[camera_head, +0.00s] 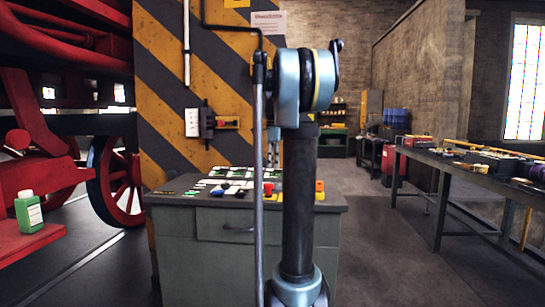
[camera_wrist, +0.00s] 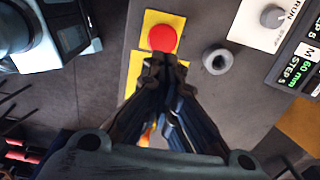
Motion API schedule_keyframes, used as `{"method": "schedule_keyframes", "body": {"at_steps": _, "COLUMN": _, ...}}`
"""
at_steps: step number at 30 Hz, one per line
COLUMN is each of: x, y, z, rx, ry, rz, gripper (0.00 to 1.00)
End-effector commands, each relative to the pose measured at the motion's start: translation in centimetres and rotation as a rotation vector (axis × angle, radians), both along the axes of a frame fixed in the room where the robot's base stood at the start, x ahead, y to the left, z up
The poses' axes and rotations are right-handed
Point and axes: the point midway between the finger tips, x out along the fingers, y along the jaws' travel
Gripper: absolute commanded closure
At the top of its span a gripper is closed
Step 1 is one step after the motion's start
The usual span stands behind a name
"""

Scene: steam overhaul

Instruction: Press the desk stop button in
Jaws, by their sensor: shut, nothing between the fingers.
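The stop button (camera_wrist: 163,38) is a round red cap on a yellow plate on the grey desk top, seen in the wrist view. My gripper (camera_wrist: 165,70) is shut and empty. Its fingertips appear just below the red cap in that picture, over a second yellow plate (camera_wrist: 143,68). Their height above the desk and any contact cannot be told. In the head view my gripper (camera_head: 273,160) hangs over the desk (camera_head: 180,232), partly behind my arm. Small red and orange pieces show on the desk top there; which is the stop button is unclear.
A grey round knob (camera_wrist: 217,59) and a white plate with a dial (camera_wrist: 262,22) lie right of the button. Dark labelled panels stand further right. In the head view, a striped wall (camera_head: 160,70) is behind the desk and a long workbench (camera_head: 460,165) stands right.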

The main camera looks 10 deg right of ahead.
Motion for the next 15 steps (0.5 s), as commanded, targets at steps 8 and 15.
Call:
{"method": "schedule_keyframes", "body": {"at_steps": 8, "x": 0.1, "y": 0.1, "z": -4.5, "rx": 0.000, "ry": 0.000, "rz": 0.000, "gripper": 1.00}}
{"method": "schedule_keyframes", "body": {"at_steps": 15, "x": 0.1, "y": 0.2, "z": -6.3, "rx": 0.000, "ry": 0.000, "rz": 0.000, "gripper": 1.00}}
